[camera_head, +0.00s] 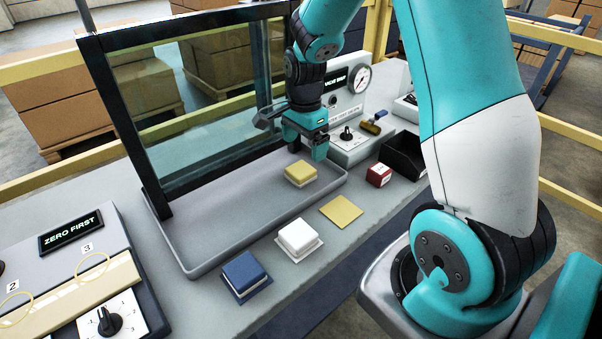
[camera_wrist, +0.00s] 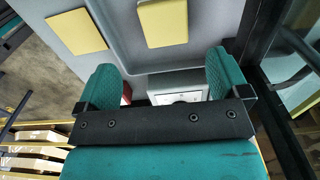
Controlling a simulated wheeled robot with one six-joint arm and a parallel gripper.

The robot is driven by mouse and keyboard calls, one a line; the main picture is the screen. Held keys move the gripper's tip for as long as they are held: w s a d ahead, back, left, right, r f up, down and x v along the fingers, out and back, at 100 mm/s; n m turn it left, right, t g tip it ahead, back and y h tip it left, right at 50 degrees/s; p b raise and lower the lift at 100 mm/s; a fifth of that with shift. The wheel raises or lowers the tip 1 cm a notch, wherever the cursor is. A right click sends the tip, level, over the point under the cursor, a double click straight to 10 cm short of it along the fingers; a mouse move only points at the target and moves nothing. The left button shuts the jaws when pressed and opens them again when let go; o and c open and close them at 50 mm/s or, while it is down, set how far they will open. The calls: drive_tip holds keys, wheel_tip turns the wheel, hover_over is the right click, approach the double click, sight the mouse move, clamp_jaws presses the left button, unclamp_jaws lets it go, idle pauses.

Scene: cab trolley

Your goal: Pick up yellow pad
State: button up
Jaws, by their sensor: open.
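The yellow pad (camera_head: 300,173) is a small block with a yellow top and a pale base. It sits in the grey tray (camera_head: 215,254), near the tray's right end. My gripper (camera_head: 307,150) is open and empty, above and just behind the pad in the head view. In the wrist view the pad (camera_wrist: 162,23) lies beyond the two green fingertips (camera_wrist: 165,75), not between them. A flat yellow square (camera_head: 341,211) lies on the bench outside the tray; it also shows in the wrist view (camera_wrist: 76,32).
A white pad (camera_head: 299,236) and a blue pad (camera_head: 245,273) sit on the bench in front of the tray. A glass panel in a black frame (camera_head: 160,200) stands along the tray's back. A red box (camera_head: 378,175) and a black bin (camera_head: 404,155) stand to the right.

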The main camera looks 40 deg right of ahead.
sight(301, 169)
wheel_tip(301, 169, down, 3)
drive_tip(key=shift+f, duration=0.15)
drive_tip(key=shift+w+a+f, duration=0.15)
drive_tip(key=shift+f, duration=1.2)
drive_tip(key=shift+w+a+f, duration=0.1)
drive_tip(key=shift+w+f, duration=0.05)
drive_tip(key=shift+f, duration=1.15)
drive_tip(key=c, duration=1)
drive_tip(key=shift+r, duration=0.1)
